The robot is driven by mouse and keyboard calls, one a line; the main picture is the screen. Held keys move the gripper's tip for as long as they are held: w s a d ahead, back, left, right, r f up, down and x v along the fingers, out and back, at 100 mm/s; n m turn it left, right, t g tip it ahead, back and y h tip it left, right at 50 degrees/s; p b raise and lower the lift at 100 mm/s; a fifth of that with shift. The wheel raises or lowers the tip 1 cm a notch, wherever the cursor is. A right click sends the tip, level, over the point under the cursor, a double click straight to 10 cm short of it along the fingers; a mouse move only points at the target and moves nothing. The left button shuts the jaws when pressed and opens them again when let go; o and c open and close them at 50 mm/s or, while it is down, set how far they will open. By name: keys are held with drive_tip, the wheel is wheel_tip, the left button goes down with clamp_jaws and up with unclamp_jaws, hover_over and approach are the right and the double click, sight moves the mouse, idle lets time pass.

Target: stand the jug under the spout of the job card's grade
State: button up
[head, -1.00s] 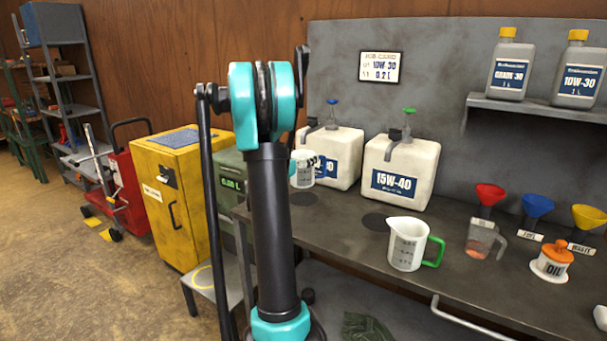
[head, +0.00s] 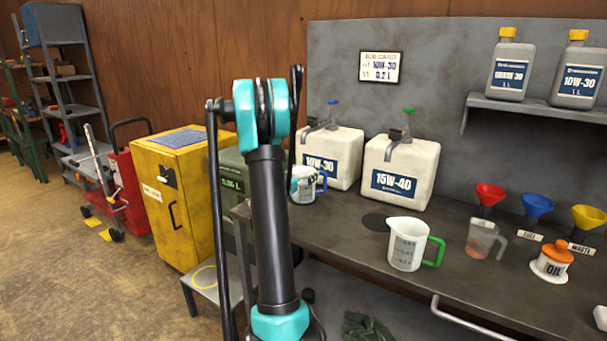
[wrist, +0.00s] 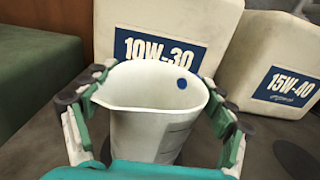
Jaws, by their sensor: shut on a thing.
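The job card (head: 380,67) on the back panel reads 10W-30, 0.2 L. The white 10W-30 container (head: 343,160) with a blue-topped tap (head: 331,116) stands at the bench's left end. A white jug with a blue handle (head: 305,188) is upright in front of it, partly behind my arm. In the wrist view my gripper (wrist: 155,100) is shut around this jug (wrist: 150,125), a finger on each side. A blue dot shows inside its far wall. The dark disc there is hidden; I cannot tell whether the jug touches the bench.
The 15W-40 container (head: 401,170) with a green tap stands to the right, a dark disc (head: 376,221) before it. A green-handled jug (head: 407,244), a clear cup (head: 482,240), funnels and an oil pot (head: 552,261) occupy the bench's right part.

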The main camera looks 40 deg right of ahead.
drive_tip(key=shift+f, duration=0.15)
drive_tip(key=o, duration=1.7)
